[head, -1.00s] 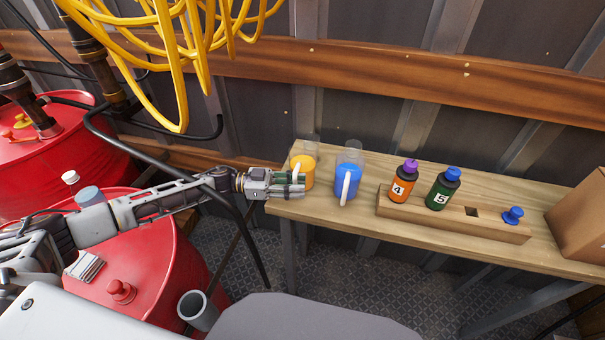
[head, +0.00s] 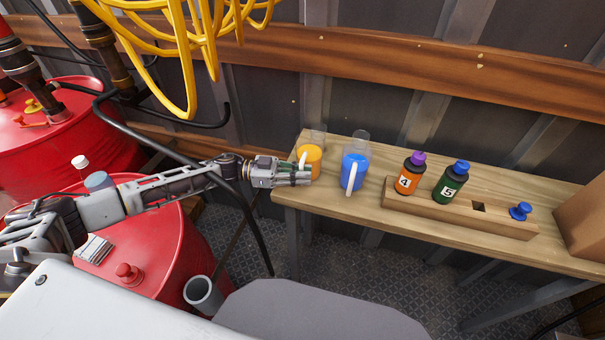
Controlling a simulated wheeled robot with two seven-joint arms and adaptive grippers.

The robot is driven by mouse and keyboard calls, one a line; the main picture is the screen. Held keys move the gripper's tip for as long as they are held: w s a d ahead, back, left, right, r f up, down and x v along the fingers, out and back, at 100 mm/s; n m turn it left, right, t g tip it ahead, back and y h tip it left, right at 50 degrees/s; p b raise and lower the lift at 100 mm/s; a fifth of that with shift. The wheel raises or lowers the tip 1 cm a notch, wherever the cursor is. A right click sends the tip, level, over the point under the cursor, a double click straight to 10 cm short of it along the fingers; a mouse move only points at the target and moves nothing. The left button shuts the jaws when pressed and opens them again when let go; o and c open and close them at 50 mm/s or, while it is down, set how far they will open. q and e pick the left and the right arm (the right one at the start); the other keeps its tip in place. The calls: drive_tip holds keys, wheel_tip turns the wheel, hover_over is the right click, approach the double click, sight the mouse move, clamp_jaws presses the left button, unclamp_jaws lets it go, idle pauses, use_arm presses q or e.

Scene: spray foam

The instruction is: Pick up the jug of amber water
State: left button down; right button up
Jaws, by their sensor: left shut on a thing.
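The jug of amber water (head: 312,156) stands near the left end of the wooden table, with a clear upper part and a white handle on its near side. My left gripper (head: 304,177) comes in from the left and is shut on the jug's handle. The fingers cover the lower part of the handle. The jug looks upright, at or very close to the table top; I cannot tell whether it is lifted. My right gripper is not in view.
A blue-water jug (head: 355,167) stands just right of the amber one. A wooden rack (head: 455,213) holds bottle 4 (head: 410,175), bottle 5 (head: 451,182) and a blue stopper (head: 520,211). A cardboard box (head: 585,222) is at the right end. Red drums (head: 150,240) stand left.

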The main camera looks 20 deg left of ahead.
sight(302, 163)
use_arm(q)
drive_tip(key=shift+r, duration=5)
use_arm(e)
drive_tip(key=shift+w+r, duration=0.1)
